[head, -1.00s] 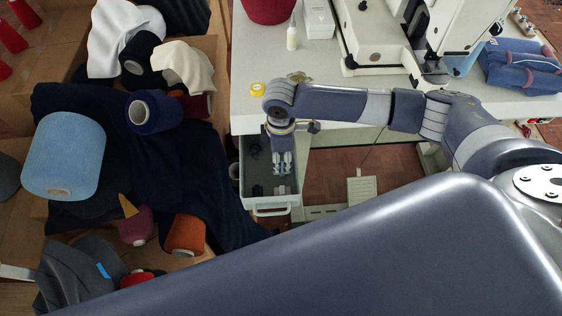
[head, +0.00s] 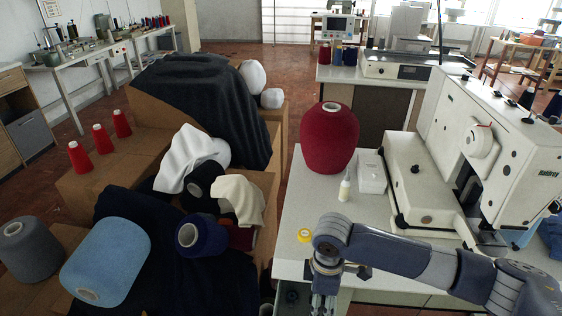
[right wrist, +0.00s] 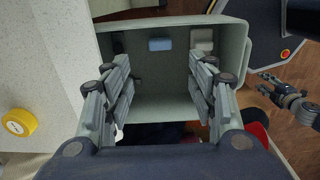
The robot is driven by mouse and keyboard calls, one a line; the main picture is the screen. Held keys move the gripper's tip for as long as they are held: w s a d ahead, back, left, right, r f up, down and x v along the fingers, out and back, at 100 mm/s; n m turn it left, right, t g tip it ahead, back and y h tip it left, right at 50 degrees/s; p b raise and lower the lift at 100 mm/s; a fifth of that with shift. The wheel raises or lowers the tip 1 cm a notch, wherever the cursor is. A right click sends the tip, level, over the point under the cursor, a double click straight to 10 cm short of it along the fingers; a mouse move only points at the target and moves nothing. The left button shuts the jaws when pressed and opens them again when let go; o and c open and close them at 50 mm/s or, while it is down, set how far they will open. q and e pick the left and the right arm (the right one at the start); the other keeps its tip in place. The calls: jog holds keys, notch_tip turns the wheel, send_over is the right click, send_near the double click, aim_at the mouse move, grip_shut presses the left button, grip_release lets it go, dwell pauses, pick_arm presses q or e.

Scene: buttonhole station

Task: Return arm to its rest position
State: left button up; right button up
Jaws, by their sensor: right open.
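My right arm comes in from the right in the head view and reaches over the table's front left edge. Its gripper (head: 323,303) points down at the bottom of the picture, its tips cut off. In the right wrist view the right gripper (right wrist: 159,66) is open and empty, its fingers apart over an open grey-green drawer (right wrist: 238,50). A small blue block (right wrist: 160,44) and a pale grey piece (right wrist: 202,40) lie at the drawer's far side. My left gripper (right wrist: 264,83) shows at the right of the wrist view, fingers apart and nothing between them.
The white table (head: 304,203) carries a red thread cone (head: 329,140), a small bottle (head: 345,188), a yellow tape roll (head: 304,235) and a buttonhole machine (head: 490,150). Boxes with dark cloth (head: 170,270) and thread cones crowd the left.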

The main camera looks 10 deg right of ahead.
jog(key=s+a+m+t+y, duration=0.2)
jog(key=s+a+m+y, duration=0.15)
jog(key=s+a, duration=0.6)
jog(key=s+d+f+m+t+h, duration=0.1)
jog(key=s+d+m+h, duration=0.1)
jog(key=s+d+m, duration=0.4)
jog(key=s+d+f+m+t+h, duration=0.1)
jog(key=s+d+m, duration=0.2)
jog(key=d, duration=0.5)
notch_tip(320, 180, down, 28)
jog(key=s+g, duration=0.2)
jog(key=s+d+f+g, duration=0.1)
jog(key=s+d+f, duration=0.2)
jog(key=s+f, duration=1.1)
jog(key=shift+s+d+f, duration=0.4)
jog(key=shift+s, duration=0.75)
